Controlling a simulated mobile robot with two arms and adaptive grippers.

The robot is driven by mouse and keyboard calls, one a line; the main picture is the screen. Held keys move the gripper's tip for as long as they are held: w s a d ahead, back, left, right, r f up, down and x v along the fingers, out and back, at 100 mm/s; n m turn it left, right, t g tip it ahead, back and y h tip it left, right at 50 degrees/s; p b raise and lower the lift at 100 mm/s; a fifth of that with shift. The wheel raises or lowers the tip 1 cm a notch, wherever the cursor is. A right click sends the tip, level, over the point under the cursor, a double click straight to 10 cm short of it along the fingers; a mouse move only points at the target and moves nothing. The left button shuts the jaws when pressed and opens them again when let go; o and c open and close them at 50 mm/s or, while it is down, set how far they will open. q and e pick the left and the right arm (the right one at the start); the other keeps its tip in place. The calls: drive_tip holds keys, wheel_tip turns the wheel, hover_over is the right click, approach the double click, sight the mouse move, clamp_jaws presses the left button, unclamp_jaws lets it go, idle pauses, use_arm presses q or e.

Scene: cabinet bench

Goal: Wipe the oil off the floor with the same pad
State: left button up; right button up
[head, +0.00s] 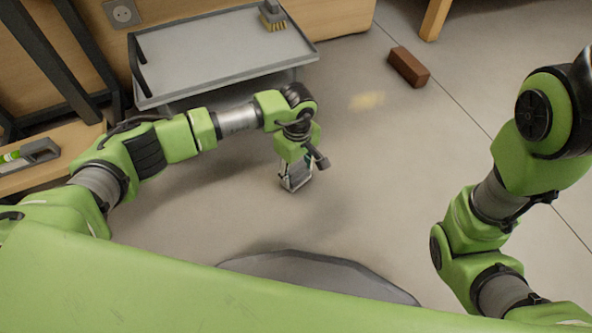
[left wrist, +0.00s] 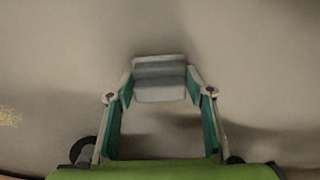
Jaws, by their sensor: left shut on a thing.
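My left gripper (head: 296,183) points down over the floor in the middle of the head view. It is shut on a grey pad (left wrist: 160,80), which shows between the two fingers in the left wrist view. I cannot tell whether the pad touches the floor. A faint yellowish oil patch (head: 367,101) lies on the floor, up and to the right of the left gripper. Its edge also shows at the left border of the left wrist view (left wrist: 9,116). My right arm comes in from the right, but its gripper is out of view.
A brick (head: 408,67) lies on the floor just beyond the oil. A grey cart (head: 220,50) with a brush (head: 272,17) on its top stands at the upper left. A wooden leg (head: 436,18) stands at the top right. The floor between gripper and oil is clear.

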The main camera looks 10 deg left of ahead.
use_arm(q)
wheel_tip(320, 180, up, 9)
drive_tip(key=p, duration=0.6)
drive_tip(key=shift+p, duration=0.3)
drive_tip(key=shift+f, duration=0.1)
